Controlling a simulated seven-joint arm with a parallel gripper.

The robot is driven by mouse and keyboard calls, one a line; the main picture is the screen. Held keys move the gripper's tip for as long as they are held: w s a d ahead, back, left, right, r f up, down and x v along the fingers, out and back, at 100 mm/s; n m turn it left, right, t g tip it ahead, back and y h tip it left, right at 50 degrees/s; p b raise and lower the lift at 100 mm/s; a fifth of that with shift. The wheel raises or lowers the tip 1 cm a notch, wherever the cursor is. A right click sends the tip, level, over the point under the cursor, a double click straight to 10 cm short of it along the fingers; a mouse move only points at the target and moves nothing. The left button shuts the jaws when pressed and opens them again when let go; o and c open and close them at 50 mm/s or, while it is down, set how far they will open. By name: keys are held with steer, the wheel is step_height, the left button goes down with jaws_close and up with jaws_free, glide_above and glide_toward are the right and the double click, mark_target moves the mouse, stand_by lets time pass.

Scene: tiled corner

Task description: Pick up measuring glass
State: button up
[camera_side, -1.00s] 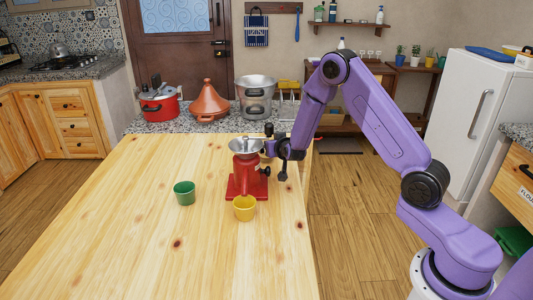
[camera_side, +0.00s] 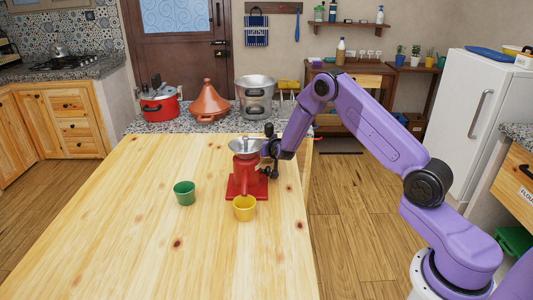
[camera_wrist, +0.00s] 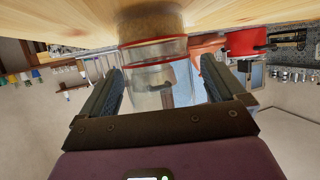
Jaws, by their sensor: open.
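The measuring glass (camera_wrist: 160,76) is a clear vessel with red bands, seen in the wrist view. Its part near the table looks brown; I cannot tell whether that is its contents or wood seen through it. My gripper (camera_wrist: 161,66) is open, with one dark finger on each side of the glass. I cannot tell whether either finger touches it. In the side view the glass is not discernible, and my gripper's end is largely hidden behind the red grinder (camera_side: 245,180).
A yellow cup (camera_side: 244,208) and a green cup (camera_side: 184,193) stand near the grinder on the wooden table (camera_side: 120,240). A red pot (camera_side: 160,104), a tagine (camera_side: 209,103) and a steel pot (camera_side: 256,98) stand on the counter behind. The table's front left is clear.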

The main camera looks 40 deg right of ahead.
steer(key=c, duration=1.1)
steer(key=shift+c, duration=0.2)
steer(key=shift+r, duration=0.15)
